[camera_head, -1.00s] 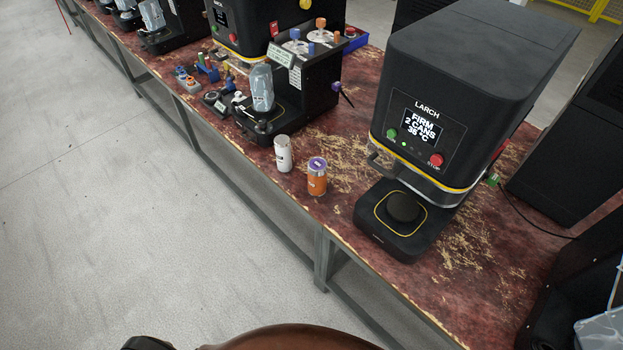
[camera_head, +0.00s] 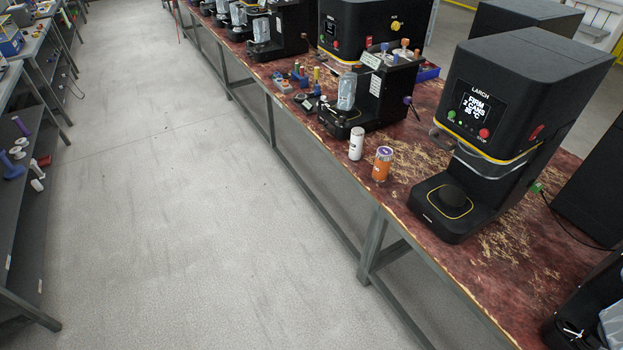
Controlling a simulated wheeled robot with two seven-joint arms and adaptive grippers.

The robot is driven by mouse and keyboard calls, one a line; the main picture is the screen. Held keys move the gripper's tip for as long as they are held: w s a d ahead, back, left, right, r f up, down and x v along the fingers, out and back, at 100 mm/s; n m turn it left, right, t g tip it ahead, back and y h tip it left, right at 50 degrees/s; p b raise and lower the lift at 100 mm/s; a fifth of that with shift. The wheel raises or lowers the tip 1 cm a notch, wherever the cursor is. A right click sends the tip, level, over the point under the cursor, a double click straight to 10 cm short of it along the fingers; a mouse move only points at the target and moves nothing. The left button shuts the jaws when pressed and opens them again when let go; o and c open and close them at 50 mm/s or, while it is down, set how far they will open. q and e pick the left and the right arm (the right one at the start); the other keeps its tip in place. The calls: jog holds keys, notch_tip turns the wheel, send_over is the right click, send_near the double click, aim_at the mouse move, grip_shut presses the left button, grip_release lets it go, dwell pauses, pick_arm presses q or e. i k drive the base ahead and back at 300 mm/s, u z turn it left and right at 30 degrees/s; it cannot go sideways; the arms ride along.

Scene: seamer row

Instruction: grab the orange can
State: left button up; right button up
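The orange can (camera_head: 381,165) stands upright on the worn red-brown bench top (camera_head: 430,160), close to its front edge. It has a purple top and a small light label. A white can (camera_head: 356,142) stands upright just to its left, a small gap apart. Neither of my grippers shows in the head view, and nothing touches the orange can.
A black LARCH seamer (camera_head: 500,120) stands right of the orange can, its low base (camera_head: 442,206) nearby. A smaller black machine (camera_head: 385,90) holding a clear pouch stands behind to the left. Grey floor (camera_head: 200,200) is open before the bench. Grey shelving (camera_head: 30,200) lines the far left.

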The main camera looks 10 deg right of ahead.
aim_at(382, 165)
jog(key=u, duration=0.85)
jog(key=i, duration=1.65)
jog(key=z, duration=0.35)
